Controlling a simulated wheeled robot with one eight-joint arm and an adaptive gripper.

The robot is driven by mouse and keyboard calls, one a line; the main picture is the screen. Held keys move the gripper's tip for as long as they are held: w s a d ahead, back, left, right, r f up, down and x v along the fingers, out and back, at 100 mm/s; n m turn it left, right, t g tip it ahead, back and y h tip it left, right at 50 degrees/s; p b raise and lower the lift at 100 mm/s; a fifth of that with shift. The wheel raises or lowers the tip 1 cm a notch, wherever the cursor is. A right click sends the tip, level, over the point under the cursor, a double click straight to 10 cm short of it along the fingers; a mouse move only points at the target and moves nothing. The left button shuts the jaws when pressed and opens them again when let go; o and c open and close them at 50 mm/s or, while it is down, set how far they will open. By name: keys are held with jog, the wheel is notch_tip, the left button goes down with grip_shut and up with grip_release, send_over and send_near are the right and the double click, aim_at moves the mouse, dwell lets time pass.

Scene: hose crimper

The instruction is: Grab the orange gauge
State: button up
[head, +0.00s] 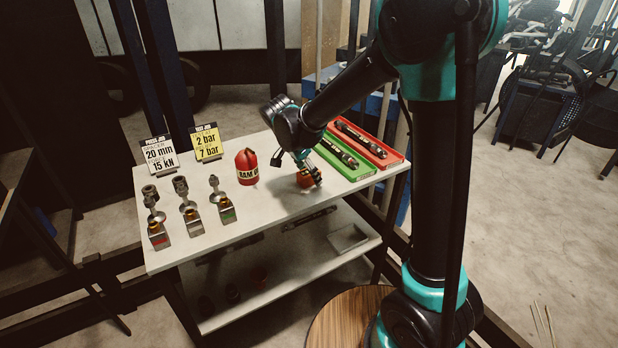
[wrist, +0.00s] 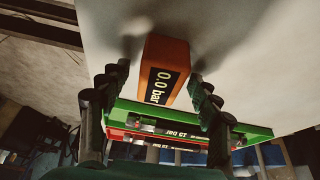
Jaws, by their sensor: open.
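The orange gauge (wrist: 163,62) has a dark display reading "0.0 bar" and stands on the white table. In the head view the orange gauge (head: 305,179) is partly hidden by my gripper (head: 312,172). In the wrist view my gripper (wrist: 160,95) is open, with one finger on each side of the gauge's near part. A gap shows between the gauge and each finger. I cannot tell whether either finger touches it lower down.
A green tray (head: 350,172) and a red tray (head: 386,160), each holding a dark tool, lie right of the gauge. A red "RAM" container (head: 247,167) stands to the left. Several metal fittings and two sign cards, white (head: 160,154) and yellow (head: 207,142), are further left. The table's front middle is clear.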

jog(key=shift+c, duration=0.3)
grip_shut()
jog(key=shift+r, duration=0.15)
